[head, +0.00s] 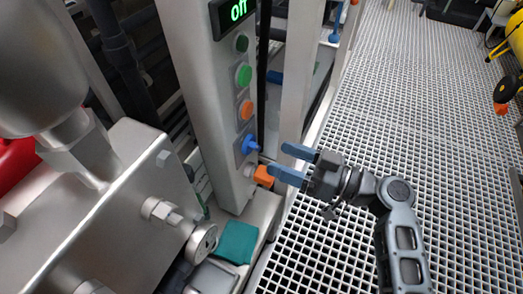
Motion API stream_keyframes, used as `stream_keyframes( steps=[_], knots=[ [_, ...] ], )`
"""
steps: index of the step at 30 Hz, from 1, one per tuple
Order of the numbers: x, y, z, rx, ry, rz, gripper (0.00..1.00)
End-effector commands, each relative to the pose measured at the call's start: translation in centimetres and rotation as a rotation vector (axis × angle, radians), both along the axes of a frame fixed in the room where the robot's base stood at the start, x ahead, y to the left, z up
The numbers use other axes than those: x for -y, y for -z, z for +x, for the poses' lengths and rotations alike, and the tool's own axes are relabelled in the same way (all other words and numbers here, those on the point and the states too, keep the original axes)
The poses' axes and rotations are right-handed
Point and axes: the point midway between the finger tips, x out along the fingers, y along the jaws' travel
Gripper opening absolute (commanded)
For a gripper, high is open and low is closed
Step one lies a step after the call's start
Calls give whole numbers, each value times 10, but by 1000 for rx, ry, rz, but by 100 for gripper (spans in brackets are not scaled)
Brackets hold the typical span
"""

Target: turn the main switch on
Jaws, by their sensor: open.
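A pale metal control column (205,95) stands left of centre with a display (232,12) at its top reading "off". Down its face run a dark green button (241,43), a brighter green button (243,75), an orange button (246,109) and a blue knob (249,145). An orange block-shaped part (264,176) sticks out low on the column. Which of these is the main switch, I cannot tell for sure. My gripper (286,162) is open and empty, its two blue-grey fingers pointing left toward the column, just right of the blue knob and orange part, apparently apart from them.
A large metal block with bolts (110,215) fills the lower left. A teal cloth-like item (237,242) lies at the column's foot. A pale upright post (300,70) stands behind my gripper. Open grating floor (430,120) spreads to the right, with yellow equipment (515,35) at its far edge.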

Motion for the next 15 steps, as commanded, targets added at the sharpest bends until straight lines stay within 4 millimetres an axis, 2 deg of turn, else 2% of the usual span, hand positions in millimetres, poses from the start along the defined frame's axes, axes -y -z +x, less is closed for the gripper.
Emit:
stream_keyframes(
  steps=[3, 9, 15],
  knots=[
    [-20, 0, 6, 0, -4, 0, 73],
    [-45, 0, 16, -1, -1, 0, 73],
    [-57, 0, 20, -3, 0, -1, 73]
  ],
)
